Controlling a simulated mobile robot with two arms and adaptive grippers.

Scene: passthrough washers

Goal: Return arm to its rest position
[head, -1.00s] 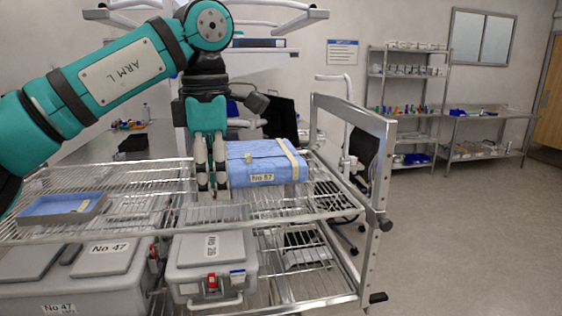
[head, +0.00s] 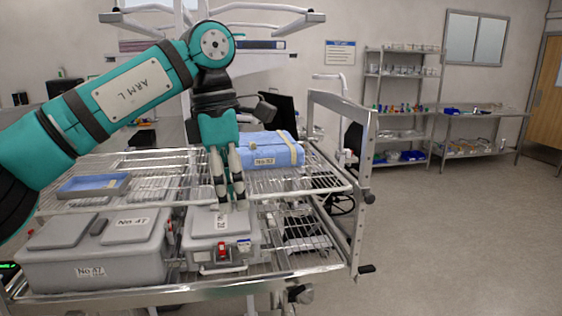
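My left arm, teal and labelled ARM L, comes in from the left. Its gripper (head: 232,205) points down in front of the cart's upper wire shelf. Its two pale fingers are slightly apart and look empty, with the tips in front of the small grey case (head: 208,254) in this view. A blue wrapped pack (head: 272,152) labelled No 57 lies on the upper shelf, right of and behind the fingers, apart from them as far as I can see. My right gripper is not in view.
A metal wire cart (head: 357,190) stands ahead, with a blue-lined tray (head: 93,186) on its upper shelf. A large grey case (head: 90,271) labelled No 47 is on the lower shelf. The floor (head: 460,240) to the right is clear. Shelving (head: 403,105) stands at the back.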

